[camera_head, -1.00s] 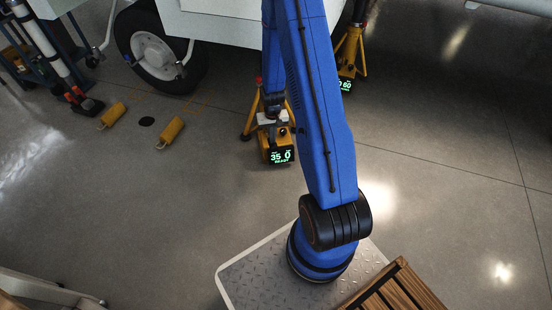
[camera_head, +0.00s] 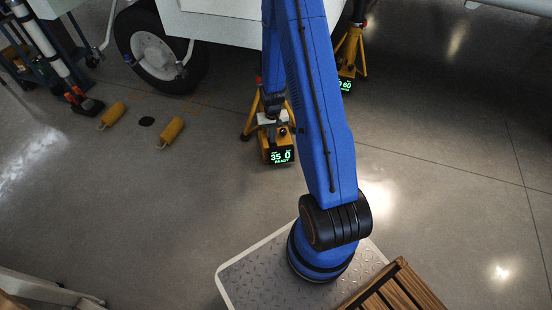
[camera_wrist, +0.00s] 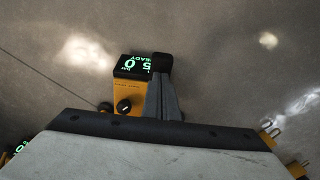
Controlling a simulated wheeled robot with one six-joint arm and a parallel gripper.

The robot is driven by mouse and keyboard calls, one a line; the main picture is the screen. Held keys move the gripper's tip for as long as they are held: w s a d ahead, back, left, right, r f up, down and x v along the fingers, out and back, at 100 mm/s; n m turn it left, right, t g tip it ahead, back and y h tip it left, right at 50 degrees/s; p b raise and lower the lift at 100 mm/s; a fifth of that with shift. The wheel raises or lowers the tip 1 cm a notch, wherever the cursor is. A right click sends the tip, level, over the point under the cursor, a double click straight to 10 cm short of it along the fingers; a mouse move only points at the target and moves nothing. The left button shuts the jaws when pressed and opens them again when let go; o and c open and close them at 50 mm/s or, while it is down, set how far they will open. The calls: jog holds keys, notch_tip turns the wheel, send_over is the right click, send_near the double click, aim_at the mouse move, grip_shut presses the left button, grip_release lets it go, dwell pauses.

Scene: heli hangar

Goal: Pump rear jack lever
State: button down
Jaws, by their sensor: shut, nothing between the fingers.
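The near yellow jack (camera_head: 248,128) stands on the floor beside the white-sided vehicle, partly hidden behind my arm. Its display (camera_head: 281,156) reads 35, 0 and READY in green. In the wrist view the yellow jack box (camera_wrist: 126,94) has a dark knob on top and its display faces up. My gripper (camera_head: 272,128) is above this jack in the head view, pointing down. In the wrist view my gripper (camera_wrist: 163,66) shows its fingers together, empty, right beside the display box. I cannot make out the jack's lever clearly; my gripper's body covers much of the jack in the wrist view.
A second yellow jack (camera_head: 350,52) with a green display stands behind, right of my arm. A wheel (camera_head: 158,52) is at the left under the vehicle. Two yellow chocks (camera_head: 171,131) lie on the floor. The floor right of my arm is clear.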

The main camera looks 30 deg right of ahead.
jog(key=shift+f, duration=0.15)
dwell(2.4)
dwell(0.9)
jog(key=shift+r, duration=0.2)
dwell(2.0)
jog(key=shift+f, duration=0.1)
dwell(0.8)
jog(key=shift+f, duration=3.85)
jog(key=shift+r, duration=4)
